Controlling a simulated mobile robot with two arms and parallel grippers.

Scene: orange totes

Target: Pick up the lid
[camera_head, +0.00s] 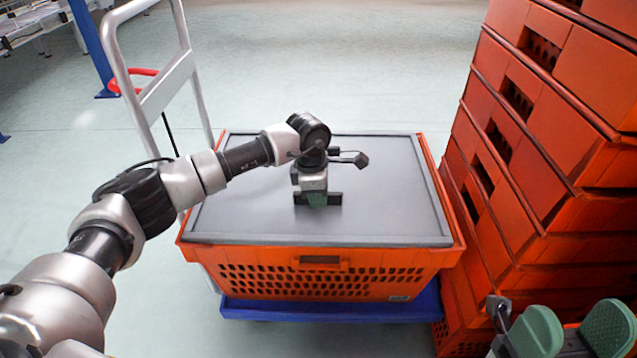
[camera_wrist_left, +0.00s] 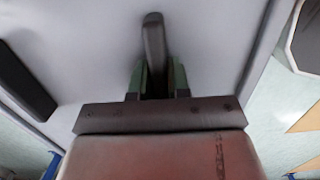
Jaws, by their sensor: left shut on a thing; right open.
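The grey lid (camera_head: 400,205) lies flat on top of an orange tote (camera_head: 240,258), inside its rim. My left gripper (camera_head: 318,200) reaches down over the middle of the lid and is shut on a dark handle on it. In the left wrist view the green fingers sit either side of this dark handle (camera_wrist_left: 154,45), with the grey lid (camera_wrist_left: 215,45) around it. A second dark bar (camera_wrist_left: 25,82) stands on the lid at the left there. My right gripper (camera_head: 572,330) is open and empty at the lower right, apart from the lid.
The tote stands on a blue trolley base (camera_head: 330,310) with a silver push handle (camera_head: 166,88) behind it at the left. A tall stack of orange totes (camera_head: 560,130) stands close on the right. The floor behind is clear.

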